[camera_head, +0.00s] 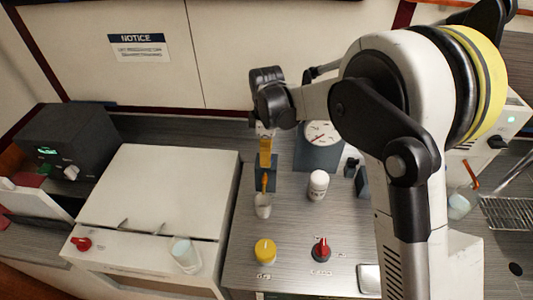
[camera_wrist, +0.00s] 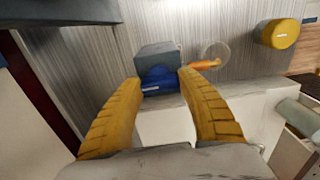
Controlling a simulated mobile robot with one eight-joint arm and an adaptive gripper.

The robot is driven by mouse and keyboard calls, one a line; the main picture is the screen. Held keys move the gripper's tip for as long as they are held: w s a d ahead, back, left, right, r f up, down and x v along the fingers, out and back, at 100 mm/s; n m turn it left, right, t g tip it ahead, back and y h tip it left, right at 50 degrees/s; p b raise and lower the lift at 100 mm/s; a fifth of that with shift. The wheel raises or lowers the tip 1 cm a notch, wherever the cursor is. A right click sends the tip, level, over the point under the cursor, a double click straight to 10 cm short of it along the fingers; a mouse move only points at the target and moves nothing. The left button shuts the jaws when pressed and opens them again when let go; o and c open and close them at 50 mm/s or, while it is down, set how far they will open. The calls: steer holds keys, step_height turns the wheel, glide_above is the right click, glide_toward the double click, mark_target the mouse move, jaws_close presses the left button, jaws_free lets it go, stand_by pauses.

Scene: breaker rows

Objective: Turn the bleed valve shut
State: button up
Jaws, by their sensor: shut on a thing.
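The bleed valve seems to be the grey block (camera_wrist: 160,50) with a blue part (camera_wrist: 158,79) on its face, which carries a small white label. An orange piece (camera_wrist: 206,65) sticks out to the right of it in the wrist view, toward a clear cup (camera_wrist: 216,53). My gripper (camera_wrist: 161,78) has its two yellow fingers on either side of the blue part and is shut on it. In the head view my gripper (camera_head: 265,152) comes from above to the valve block (camera_head: 262,178), and its fingers hide part of it. The blue part's angle is hard to read.
A yellow knob (camera_head: 264,251) and a red-and-black knob (camera_head: 321,249) are on the panel in front. A white cylinder (camera_head: 318,184) and a dial gauge (camera_head: 320,133) stand to the right. A white box (camera_head: 158,196) with a cup (camera_head: 185,255) is at left.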

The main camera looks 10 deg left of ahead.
steer(key=o, duration=1.2)
steer(key=shift+c, duration=0.2)
step_height(320, 180, up, 12)
steer(key=shift+d, duration=0.1)
